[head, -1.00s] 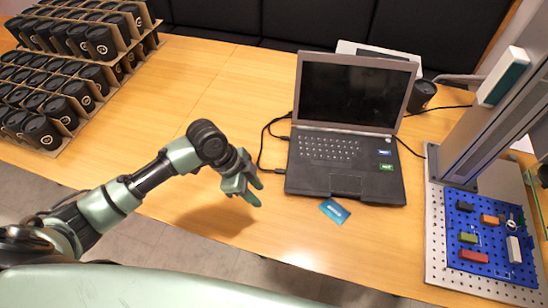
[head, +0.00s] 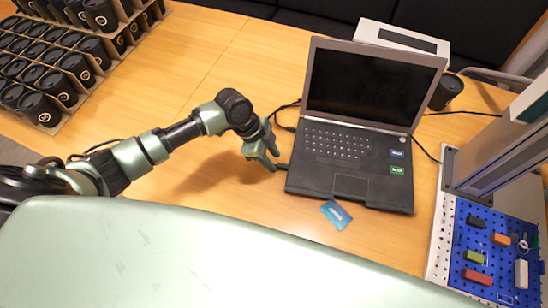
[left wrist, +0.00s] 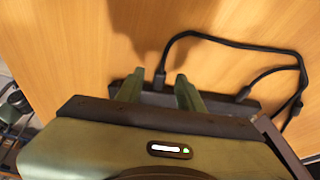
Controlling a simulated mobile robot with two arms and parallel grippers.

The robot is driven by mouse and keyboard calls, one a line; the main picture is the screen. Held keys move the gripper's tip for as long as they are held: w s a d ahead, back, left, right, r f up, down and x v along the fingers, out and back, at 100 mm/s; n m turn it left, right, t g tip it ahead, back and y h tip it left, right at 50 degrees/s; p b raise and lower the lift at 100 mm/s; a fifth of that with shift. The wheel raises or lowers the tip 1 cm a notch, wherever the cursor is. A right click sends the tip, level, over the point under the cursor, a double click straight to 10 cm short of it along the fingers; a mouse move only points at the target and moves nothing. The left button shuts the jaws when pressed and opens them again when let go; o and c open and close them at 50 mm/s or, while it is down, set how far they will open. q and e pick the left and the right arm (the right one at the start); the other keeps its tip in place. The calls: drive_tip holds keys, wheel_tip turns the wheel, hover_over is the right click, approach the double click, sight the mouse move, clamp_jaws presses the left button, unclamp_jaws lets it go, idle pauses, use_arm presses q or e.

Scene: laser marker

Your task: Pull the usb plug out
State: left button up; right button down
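The black laptop (head: 350,155) stands open on the wooden table. A black usb plug (left wrist: 160,79) sits at the laptop's side edge (left wrist: 215,103) in the left wrist view, with a black cable running from it. A second cable's plug (left wrist: 244,94) meets the same edge farther right. My left gripper (head: 272,161) is just left of the laptop, low near the table. Its two green fingers are open, one on each side of the first plug; I cannot tell whether they touch it. My right gripper is not in view.
A blue card (head: 336,213) lies in front of the laptop. A black cup (head: 446,92) and a white box (head: 400,38) stand behind it. A pegboard with a blue mat (head: 465,245) is at right. Racks of black cups (head: 60,85) stand at far left.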

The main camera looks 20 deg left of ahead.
use_arm(q)
drive_tip(key=shift+w+d+f, duration=0.1)
drive_tip(key=shift+d+f, duration=0.1)
drive_tip(key=shift+f, duration=0.45)
clamp_jaws()
drive_tip(key=shift+a, duration=1.25)
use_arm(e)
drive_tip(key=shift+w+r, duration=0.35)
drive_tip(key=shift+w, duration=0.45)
use_arm(q)
unclamp_jaws()
drive_tip(key=shift+s, duration=0.2)
